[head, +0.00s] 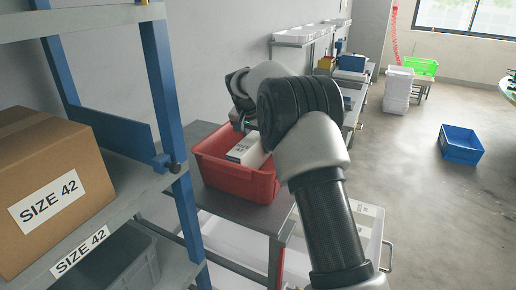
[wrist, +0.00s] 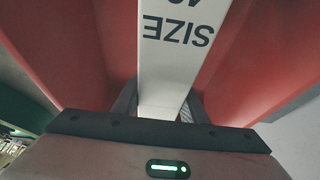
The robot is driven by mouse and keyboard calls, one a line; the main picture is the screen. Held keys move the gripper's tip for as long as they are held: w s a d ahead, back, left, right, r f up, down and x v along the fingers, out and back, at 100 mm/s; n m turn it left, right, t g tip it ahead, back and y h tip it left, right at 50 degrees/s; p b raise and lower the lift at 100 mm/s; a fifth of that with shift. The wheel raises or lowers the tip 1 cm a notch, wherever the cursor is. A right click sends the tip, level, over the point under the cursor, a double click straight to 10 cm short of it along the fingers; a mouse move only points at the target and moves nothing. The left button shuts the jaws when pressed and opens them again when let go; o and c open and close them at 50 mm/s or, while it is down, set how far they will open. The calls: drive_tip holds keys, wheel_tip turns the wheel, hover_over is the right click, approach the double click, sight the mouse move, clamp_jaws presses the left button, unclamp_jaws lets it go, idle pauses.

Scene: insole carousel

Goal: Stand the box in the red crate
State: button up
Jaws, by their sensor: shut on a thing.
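A red crate (head: 238,180) stands on a grey table beside the blue-posted shelf in the head view. Its red walls (wrist: 255,65) fill both sides of the wrist view. In the wrist view the box (wrist: 180,60) shows a "SIZE" label upside down. My gripper (wrist: 160,108) is shut on the box, one finger on each side. In the head view my wrist hides part of the crate's back. I cannot see whether the box touches the crate floor.
A brown carton (head: 50,185) marked SIZE 42 sits on the shelf at left. The blue shelf post (head: 165,100) stands close to the crate's left. A white bin (head: 360,225) is below right. A blue crate (head: 461,144) lies on the open floor.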

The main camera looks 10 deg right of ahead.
drive_tip(key=shift+f, duration=0.65)
drive_tip(key=shift+f, duration=0.15)
drive_tip(key=o, duration=1.1)
drive_tip(key=shift+o, duration=0.2)
